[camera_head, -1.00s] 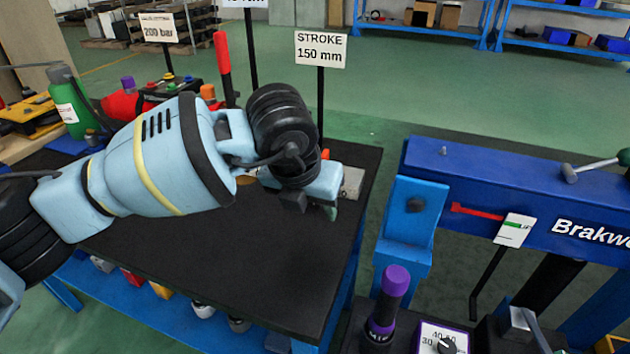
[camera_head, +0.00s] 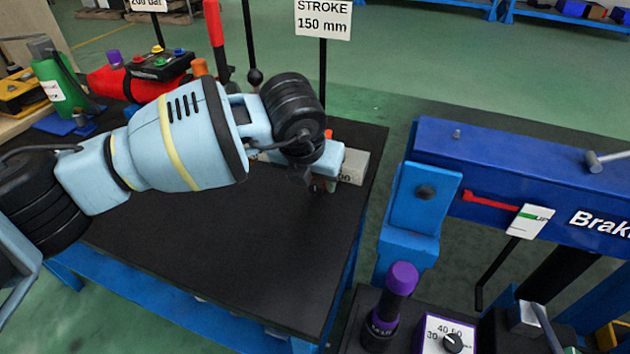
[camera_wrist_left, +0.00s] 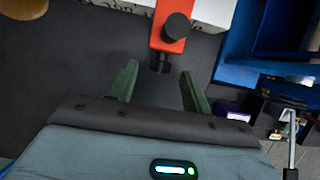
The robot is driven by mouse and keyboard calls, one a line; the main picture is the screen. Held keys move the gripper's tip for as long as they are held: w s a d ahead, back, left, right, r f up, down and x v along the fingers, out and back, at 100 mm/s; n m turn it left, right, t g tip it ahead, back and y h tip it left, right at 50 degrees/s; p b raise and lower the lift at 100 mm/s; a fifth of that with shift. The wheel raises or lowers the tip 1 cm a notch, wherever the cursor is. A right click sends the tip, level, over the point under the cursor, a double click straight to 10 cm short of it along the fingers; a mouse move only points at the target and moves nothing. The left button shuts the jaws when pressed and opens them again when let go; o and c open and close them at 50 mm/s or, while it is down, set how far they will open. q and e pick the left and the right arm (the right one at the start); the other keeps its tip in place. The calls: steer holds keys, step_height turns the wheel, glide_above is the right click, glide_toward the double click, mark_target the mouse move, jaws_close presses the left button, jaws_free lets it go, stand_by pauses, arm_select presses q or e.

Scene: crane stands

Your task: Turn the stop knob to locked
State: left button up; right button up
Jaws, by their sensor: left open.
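In the left wrist view, an orange-red part with a round black knob (camera_wrist_left: 176,27) on its face lies against a white lettered block (camera_wrist_left: 208,12). A small dark stub (camera_wrist_left: 160,63) sticks out of its near end. I cannot tell for sure which is the stop knob. My left gripper (camera_wrist_left: 158,74) is open, its green fingers apart with the stub just ahead between their tips. In the head view the gripper (camera_head: 321,184) hangs over the right side of the black table, partly hiding the grey-white block (camera_head: 354,167). My right gripper is not in view.
The black table top (camera_head: 230,240) is clear in front. A "STROKE 150 mm" sign (camera_head: 322,20) stands behind the gripper. A blue crane beam (camera_head: 500,160) with a red pointer and a purple-topped handle (camera_head: 402,278) stand to the right. A red unit with buttons (camera_head: 160,64) is at the back left.

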arm_select(q)
steer(key=shift+x, duration=0.85)
steer(key=shift+w+f, duration=0.1)
steer(key=shift+f, duration=0.05)
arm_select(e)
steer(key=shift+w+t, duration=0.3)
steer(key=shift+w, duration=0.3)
arm_select(q)
steer(key=c, duration=1)
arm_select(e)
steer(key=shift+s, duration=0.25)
